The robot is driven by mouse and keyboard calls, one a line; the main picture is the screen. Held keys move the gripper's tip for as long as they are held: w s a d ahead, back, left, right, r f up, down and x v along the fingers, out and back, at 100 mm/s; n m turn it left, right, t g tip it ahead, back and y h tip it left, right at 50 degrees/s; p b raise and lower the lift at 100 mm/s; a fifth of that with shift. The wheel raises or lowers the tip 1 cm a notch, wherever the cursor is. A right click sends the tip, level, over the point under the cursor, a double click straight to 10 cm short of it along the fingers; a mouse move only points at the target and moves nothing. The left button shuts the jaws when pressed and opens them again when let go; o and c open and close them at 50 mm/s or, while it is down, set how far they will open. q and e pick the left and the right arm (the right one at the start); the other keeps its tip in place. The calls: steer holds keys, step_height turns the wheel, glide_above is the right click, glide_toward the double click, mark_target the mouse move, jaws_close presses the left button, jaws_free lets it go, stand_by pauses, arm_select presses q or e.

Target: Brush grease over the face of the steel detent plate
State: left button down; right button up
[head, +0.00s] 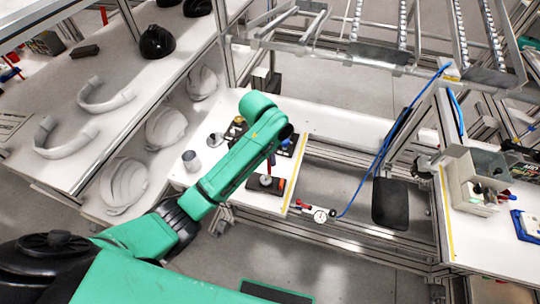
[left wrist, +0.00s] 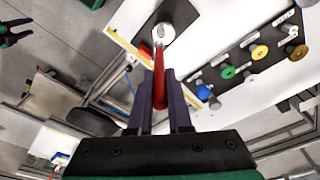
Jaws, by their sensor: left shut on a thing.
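My left gripper (left wrist: 158,77) is shut on a red-handled brush (left wrist: 159,72) in the left wrist view. The brush points away from the fingers, and its far end overlaps the round steel detent plate (left wrist: 167,33). I cannot tell whether the bristles touch it. The plate sits on a dark base on the white bench. In the head view the plate (head: 266,180) shows beside my green left arm, which hides most of the left gripper. A dark gripper, apparently my right one (left wrist: 12,33), shows at the left edge of the left wrist view with fingers apart.
A dark board with coloured knobs (left wrist: 252,62) lies beside the plate. A grey cup (head: 191,161) stands on the bench left of my arm. A dial gauge (head: 320,215) is near the bench's right edge. White helmet shells (head: 166,129) sit on the left shelf.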

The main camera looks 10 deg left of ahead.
arm_select(q)
steer(key=shift+f, duration=1.05)
